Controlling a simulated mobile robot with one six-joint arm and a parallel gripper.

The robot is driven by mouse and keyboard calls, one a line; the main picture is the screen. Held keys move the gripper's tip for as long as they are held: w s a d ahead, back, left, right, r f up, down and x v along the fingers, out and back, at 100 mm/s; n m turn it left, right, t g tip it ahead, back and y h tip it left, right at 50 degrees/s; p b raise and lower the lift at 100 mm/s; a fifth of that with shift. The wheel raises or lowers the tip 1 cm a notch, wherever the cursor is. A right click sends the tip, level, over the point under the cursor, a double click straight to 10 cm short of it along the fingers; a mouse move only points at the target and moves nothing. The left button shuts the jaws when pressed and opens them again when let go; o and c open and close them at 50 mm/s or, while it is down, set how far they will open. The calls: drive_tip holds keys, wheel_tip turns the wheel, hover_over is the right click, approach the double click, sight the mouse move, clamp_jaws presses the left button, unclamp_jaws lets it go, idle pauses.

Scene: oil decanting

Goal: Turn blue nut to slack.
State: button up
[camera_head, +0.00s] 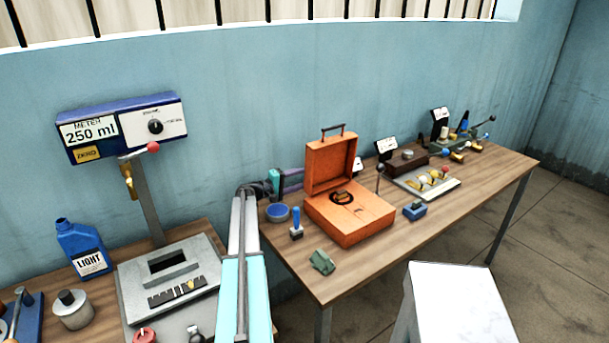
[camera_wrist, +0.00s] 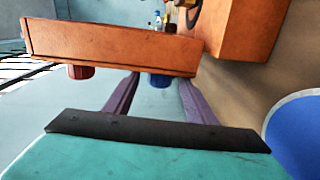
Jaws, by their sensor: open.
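An orange case (camera_head: 348,217) stands open on the wooden table, its lid (camera_head: 331,162) raised. In the wrist view the orange lid (camera_wrist: 110,47) shows from its edge, with a blue nut (camera_wrist: 159,80) and a red nut (camera_wrist: 80,72) on its outer face. Both nuts are hidden in the head view. My gripper (camera_head: 296,180) is at the left of the lid. In the wrist view my gripper's (camera_wrist: 160,88) purple fingers are open, one on each side of the blue nut, with clear gaps. The fingertips are partly hidden by the lid's edge.
A round blue-topped tin (camera_head: 278,212) sits below my gripper and also fills the right of the wrist view (camera_wrist: 297,135). A blue-handled stamp (camera_head: 296,224) and a green block (camera_head: 322,262) lie in front. The wall is close behind the lid.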

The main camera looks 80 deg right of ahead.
drive_tip(key=shift+x, duration=0.9)
